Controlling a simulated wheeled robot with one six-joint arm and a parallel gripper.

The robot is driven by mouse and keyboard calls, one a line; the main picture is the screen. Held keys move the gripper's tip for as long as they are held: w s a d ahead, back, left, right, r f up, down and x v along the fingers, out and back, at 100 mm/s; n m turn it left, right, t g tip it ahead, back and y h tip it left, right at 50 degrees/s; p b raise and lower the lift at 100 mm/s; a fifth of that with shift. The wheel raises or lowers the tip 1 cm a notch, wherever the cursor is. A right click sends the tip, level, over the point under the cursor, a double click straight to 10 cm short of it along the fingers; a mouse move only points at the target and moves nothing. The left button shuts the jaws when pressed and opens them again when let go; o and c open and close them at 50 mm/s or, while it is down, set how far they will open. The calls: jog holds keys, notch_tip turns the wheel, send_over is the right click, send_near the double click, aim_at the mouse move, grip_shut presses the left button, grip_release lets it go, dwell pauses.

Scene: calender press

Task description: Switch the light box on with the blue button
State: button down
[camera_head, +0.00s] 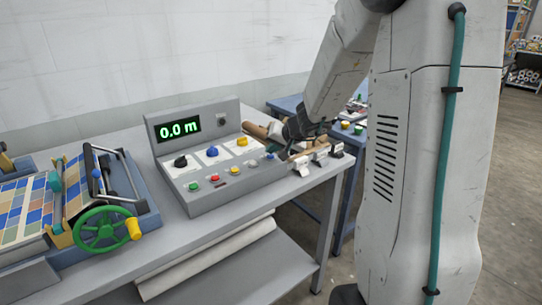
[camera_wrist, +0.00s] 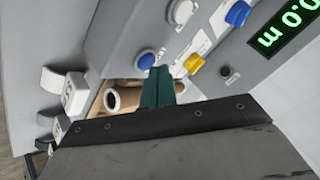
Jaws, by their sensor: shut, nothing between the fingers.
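The blue button (camera_head: 269,156) is at the right end of the lower row on a grey sloped control panel (camera_head: 237,184). In the wrist view the blue button (camera_wrist: 147,61) sits in a pale round collar. My gripper (camera_wrist: 158,74) is shut and empty, its dark green fingertips right beside the button; I cannot tell whether they touch it. In the head view my gripper (camera_head: 286,148) is at the panel's right end, partly hidden by my arm. I cannot make out which thing is the light box.
The panel has a blue knob (camera_head: 212,151), a yellow knob (camera_head: 242,141), a black knob (camera_head: 181,161) and a display (camera_head: 179,129) reading 0.0 m. Cardboard rolls (camera_wrist: 112,99) and white-tagged clips (camera_head: 302,166) lie close to my gripper. A green handwheel (camera_head: 100,229) stands left.

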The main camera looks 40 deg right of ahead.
aim_at(273, 157)
jog(key=shift+f, duration=0.45)
jog(key=shift+r, duration=0.5)
jog(key=shift+r, duration=3)
